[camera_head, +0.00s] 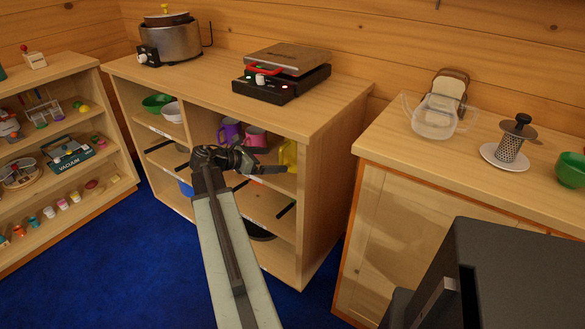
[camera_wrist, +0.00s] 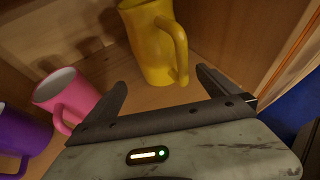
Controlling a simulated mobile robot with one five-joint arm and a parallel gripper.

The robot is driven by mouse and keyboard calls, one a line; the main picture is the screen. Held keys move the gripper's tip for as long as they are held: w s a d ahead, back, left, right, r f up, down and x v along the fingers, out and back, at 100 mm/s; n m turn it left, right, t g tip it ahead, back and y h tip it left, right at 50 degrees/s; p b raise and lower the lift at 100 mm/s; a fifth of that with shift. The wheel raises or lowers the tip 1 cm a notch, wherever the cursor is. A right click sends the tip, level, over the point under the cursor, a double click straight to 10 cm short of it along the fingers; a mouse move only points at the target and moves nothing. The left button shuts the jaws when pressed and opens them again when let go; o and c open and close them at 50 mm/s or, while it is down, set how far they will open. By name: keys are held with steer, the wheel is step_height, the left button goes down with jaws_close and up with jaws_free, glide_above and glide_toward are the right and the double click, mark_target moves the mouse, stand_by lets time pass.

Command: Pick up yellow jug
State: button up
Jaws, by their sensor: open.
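The yellow jug (camera_wrist: 154,47) stands on a shelf inside the wooden cabinet, its handle turned toward my gripper in the wrist view. In the head view the jug (camera_head: 289,153) shows at the right end of the upper shelf, partly hidden by the cabinet's side. My gripper (camera_wrist: 160,82) is open and empty, its two fingers pointing at the jug, which lies just beyond and between the fingertips. In the head view my gripper (camera_head: 268,169) reaches into the cabinet opening.
A pink mug (camera_wrist: 66,98) stands left of my gripper, close to the left finger, with a purple mug (camera_wrist: 22,138) farther left. The cabinet's side wall (camera_wrist: 276,45) is close on the right. A waffle maker (camera_head: 282,74) and a pot (camera_head: 170,42) stand on the cabinet top.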

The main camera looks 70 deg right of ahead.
mark_target(288, 149)
steer(key=shift+b+x, duration=1.25)
steer(key=shift+x, duration=2.65)
steer(key=shift+r, duration=0.25)
steer(key=c, duration=2)
steer(key=shift+r, duration=0.1)
step_height(288, 149, up, 4)
steer(key=p, duration=0.4)
steer(key=shift+f, duration=0.2)
steer(key=w+a, duration=0.2)
steer(key=a, duration=0.2)
steer(key=w+a, duration=0.3)
steer(key=a, duration=0.2)
steer(key=w+a+r+p, duration=0.1)
steer(key=w+a, duration=0.2)
steer(key=a, duration=0.1)
steer(key=shift+a+r, duration=0.15)
steer(key=shift+a, duration=0.25)
